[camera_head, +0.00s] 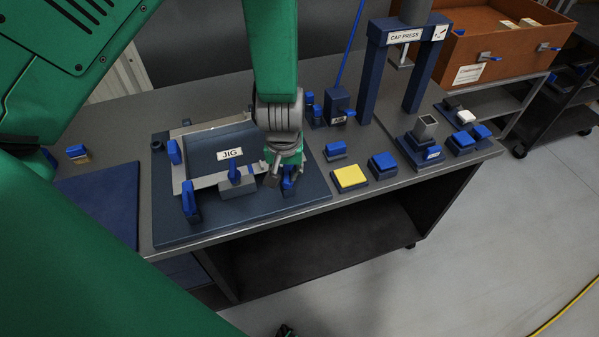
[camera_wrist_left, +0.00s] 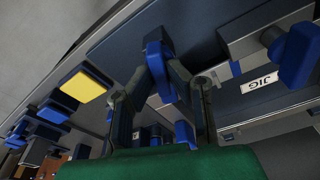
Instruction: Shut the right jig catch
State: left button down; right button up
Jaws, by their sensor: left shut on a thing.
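The jig is a dark blue base (camera_head: 240,220) with a grey frame and a JIG label (camera_head: 230,154), on the bench's left half. The label also shows in the wrist view (camera_wrist_left: 259,83). The right jig catch (camera_head: 289,186) is a blue lever at the base's right side, partly hidden by my left gripper (camera_head: 281,182). In the wrist view the gripper's fingers (camera_wrist_left: 162,84) are closed on the blue catch lever (camera_wrist_left: 156,52). Whether the catch is latched cannot be told.
Other blue levers stand at the jig's left (camera_head: 190,201) and front middle (camera_head: 235,173). A yellow pad (camera_head: 350,178) and blue button blocks (camera_head: 382,164) sit just right of the jig. The cap press (camera_head: 368,75) stands behind them, with an orange crate (camera_head: 505,45) beyond.

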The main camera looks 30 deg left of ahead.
pick_arm(q)
jog(key=shift+w, duration=0.15)
jog(key=shift+r+n+p, duration=0.2)
jog(key=shift+n+p, duration=0.5)
jog(key=shift+n, duration=0.1)
jog(key=shift+f+n+y+p, duration=0.1)
jog(key=shift+n+y+p, duration=0.2)
jog(key=shift+n+p, duration=1.05)
jog(key=c, duration=1.5)
grip_release()
jog(key=shift+f, duration=0.1)
